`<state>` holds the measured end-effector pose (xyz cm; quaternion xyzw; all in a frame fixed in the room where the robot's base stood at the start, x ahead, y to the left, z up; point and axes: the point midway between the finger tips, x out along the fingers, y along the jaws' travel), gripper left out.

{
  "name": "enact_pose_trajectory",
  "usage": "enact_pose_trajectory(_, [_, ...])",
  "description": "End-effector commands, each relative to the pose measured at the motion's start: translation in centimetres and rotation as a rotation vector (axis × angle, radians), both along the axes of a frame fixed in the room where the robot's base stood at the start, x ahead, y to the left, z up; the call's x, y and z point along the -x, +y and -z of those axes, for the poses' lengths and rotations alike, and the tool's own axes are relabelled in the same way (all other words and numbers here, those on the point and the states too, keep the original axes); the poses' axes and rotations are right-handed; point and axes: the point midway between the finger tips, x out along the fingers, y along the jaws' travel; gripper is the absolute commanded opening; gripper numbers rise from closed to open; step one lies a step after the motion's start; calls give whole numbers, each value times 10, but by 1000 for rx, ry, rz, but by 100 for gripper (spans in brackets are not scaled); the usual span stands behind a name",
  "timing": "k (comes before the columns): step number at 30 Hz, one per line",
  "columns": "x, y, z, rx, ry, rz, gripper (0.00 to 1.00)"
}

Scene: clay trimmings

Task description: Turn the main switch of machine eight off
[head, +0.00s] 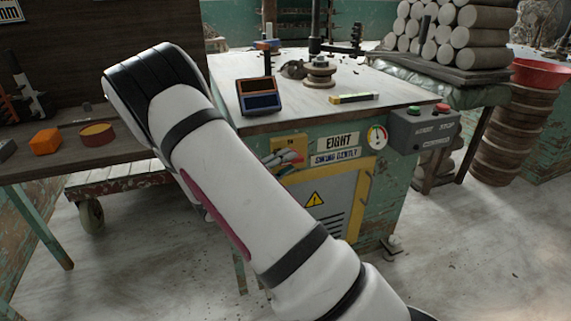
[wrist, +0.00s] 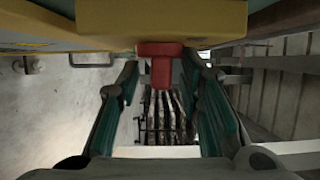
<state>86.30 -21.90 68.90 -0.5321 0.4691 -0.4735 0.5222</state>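Machine eight (head: 385,190) is a worn green cabinet with an "EIGHT" plate (head: 338,142) on its front. A yellow switch box (head: 289,143) sits left of the plate. In the wrist view a yellow housing (wrist: 100,35) spans the top, and a red switch handle (wrist: 160,70) sticks out below it. My gripper (wrist: 160,88) is open, with one finger on each side of the red handle; I cannot tell whether either touches it.
A grey box (head: 422,128) with green and red buttons is on the machine's right corner, beside a round gauge (head: 377,136). A yellow-framed warning panel (head: 318,200) is below the switch. A wooden bench (head: 85,150) stands left. Clay rolls (head: 470,38) are stacked behind right.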

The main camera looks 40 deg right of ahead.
Motion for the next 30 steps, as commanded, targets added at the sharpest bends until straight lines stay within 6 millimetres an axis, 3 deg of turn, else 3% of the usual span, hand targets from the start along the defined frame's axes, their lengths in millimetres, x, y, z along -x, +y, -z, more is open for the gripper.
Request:
enact_pose_trajectory(5, [1,20,1,-2,0,-5,33])
enact_pose_trajectory(18, [10,102,2,-1,0,-4,33])
enact_pose_trajectory(24, [13,117,2,-1,1,-1,33])
enact_pose_trajectory(30, [13,119,2,0,1,0,33])
